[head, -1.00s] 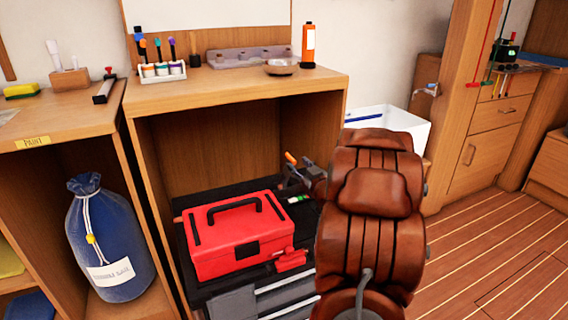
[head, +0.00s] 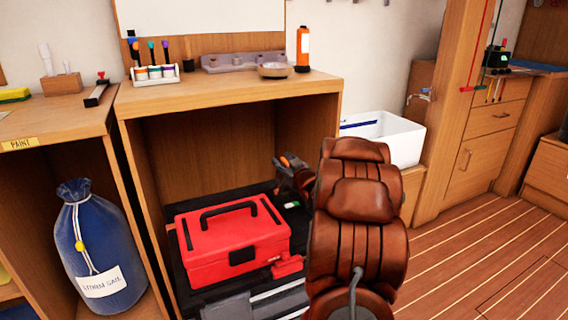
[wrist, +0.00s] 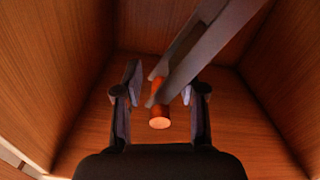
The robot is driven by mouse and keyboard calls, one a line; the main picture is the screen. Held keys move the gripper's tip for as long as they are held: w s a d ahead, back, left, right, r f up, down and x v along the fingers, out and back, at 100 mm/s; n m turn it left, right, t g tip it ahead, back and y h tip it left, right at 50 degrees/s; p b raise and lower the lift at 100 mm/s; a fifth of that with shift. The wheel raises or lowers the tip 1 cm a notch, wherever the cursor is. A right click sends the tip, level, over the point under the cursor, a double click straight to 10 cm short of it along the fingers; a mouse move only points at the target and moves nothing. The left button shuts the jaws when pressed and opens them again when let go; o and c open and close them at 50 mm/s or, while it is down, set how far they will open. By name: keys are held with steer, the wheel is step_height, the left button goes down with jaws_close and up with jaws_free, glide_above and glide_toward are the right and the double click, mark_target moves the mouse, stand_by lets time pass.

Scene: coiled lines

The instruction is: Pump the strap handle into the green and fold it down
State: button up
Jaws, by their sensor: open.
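The strap handle shows in the wrist view as an orange cylindrical grip (wrist: 159,118) joined to two long grey bars that run up to the right. My gripper (wrist: 161,96) is open, with one dark finger on each side of the orange grip; I cannot tell whether either finger touches it. In the head view my gripper (head: 296,178) is small and dark, behind my brown arm, with a bit of the orange grip (head: 283,161) at its left. A small green-and-white patch (head: 292,205) lies below it on the black surface. The rest of the strap mechanism is hidden.
A red toolbox (head: 232,242) sits just left of my gripper on the black top. Wooden cabinet walls (head: 131,190) and a shelf (head: 225,89) enclose the space. A blue bag (head: 95,245) stands left; a white bin (head: 398,140) stands right.

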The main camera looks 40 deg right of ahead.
jaws_close()
stand_by(0.3)
stand_by(0.4)
